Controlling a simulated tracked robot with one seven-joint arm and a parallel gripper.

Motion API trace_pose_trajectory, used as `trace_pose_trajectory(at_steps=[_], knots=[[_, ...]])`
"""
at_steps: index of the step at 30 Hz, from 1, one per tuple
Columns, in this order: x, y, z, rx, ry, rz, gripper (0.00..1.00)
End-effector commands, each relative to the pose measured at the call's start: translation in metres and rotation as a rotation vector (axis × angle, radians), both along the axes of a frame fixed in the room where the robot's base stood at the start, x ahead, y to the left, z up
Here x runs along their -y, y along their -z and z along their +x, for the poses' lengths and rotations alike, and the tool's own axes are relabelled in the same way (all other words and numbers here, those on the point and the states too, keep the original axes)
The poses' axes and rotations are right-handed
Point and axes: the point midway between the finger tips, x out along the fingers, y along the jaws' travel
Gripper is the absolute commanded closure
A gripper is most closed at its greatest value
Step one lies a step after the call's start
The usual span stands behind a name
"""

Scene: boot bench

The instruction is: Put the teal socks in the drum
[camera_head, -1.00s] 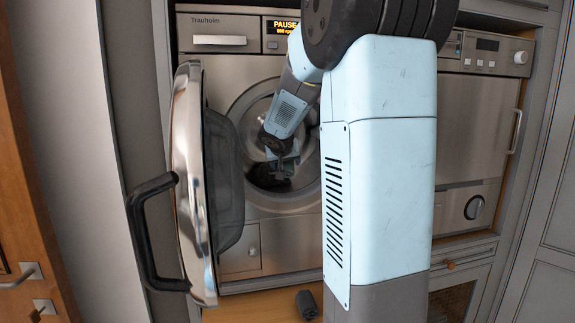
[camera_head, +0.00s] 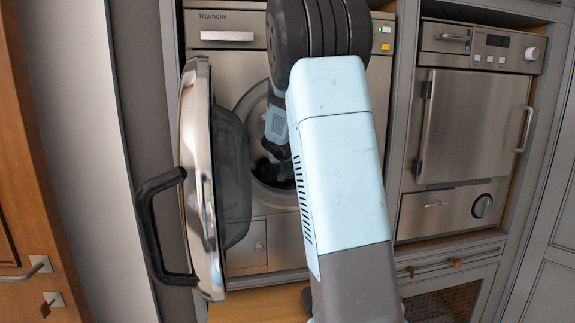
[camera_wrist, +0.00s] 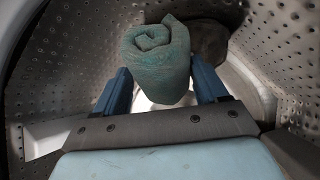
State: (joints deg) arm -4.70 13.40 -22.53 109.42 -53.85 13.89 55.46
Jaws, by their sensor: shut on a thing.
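The teal socks (camera_wrist: 155,62), rolled into a bundle, are between the two blue fingers of my gripper (camera_wrist: 160,88) in the wrist view. My gripper is shut on them. Perforated metal drum wall (camera_wrist: 60,75) surrounds the gripper and the socks, so they are inside the drum. In the head view my gripper (camera_head: 280,168) reaches into the round opening of the washer (camera_head: 235,105). My arm covers much of the opening there, and the socks cannot be made out clearly.
A dark rounded bundle (camera_wrist: 207,42) lies in the drum behind the socks. The washer door (camera_head: 200,180) stands open on the left, with a black handle (camera_head: 150,215). A second appliance (camera_head: 465,120) stands to the right, its door shut. A wooden surface (camera_head: 260,303) lies below the washer.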

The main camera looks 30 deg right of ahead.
Motion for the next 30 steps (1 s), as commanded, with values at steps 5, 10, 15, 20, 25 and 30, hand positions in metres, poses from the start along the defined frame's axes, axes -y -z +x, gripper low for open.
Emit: trace_pose_trajectory(at_steps=[5,10,15,20,25,30], knots=[[0.0004,0.001,0.002,0.0,0.0,0.0,0.57],[0.0003,0.0009,0.0019,0.0,0.0,0.0,0.57],[0.0,0.0009,0.0019,0.0,0.0,0.0,0.12],[-0.0002,0.001,0.0019,0.0,0.0,0.0,0.0],[-0.0003,0.001,0.0018,0.0,-0.001,0.001,0.0],[-0.0038,-0.0041,-0.0024,0.001,-0.001,0.0,0.0]])
